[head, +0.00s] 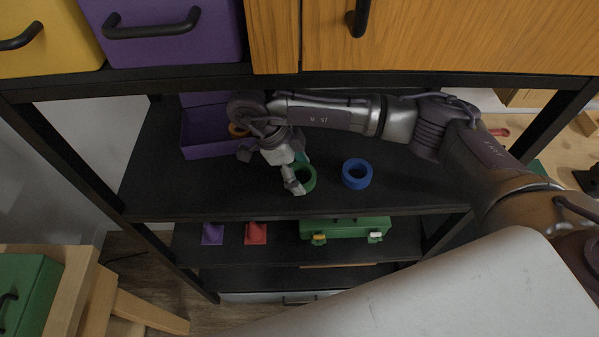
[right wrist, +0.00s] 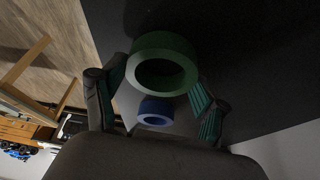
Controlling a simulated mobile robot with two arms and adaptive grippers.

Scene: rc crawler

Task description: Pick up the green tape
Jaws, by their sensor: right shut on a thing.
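The green tape (head: 311,180) is a ring on the black upper shelf, left of the blue tape. My right gripper (head: 297,178) reaches in from the right and is at the green tape, covering its left part. In the right wrist view the green tape (right wrist: 165,42) lies between the two fingers of my right gripper (right wrist: 160,78), and the gripper is shut on it. Whether the tape is lifted off the shelf I cannot tell. My left gripper is not in view.
A blue tape (head: 357,184) lies close to the right. A purple bin (head: 205,147) with an orange ring stands at the left. The shelf board above (head: 400,82) limits height. The lower shelf holds a green case (head: 345,228), a purple piece (head: 212,234) and a red piece (head: 256,233).

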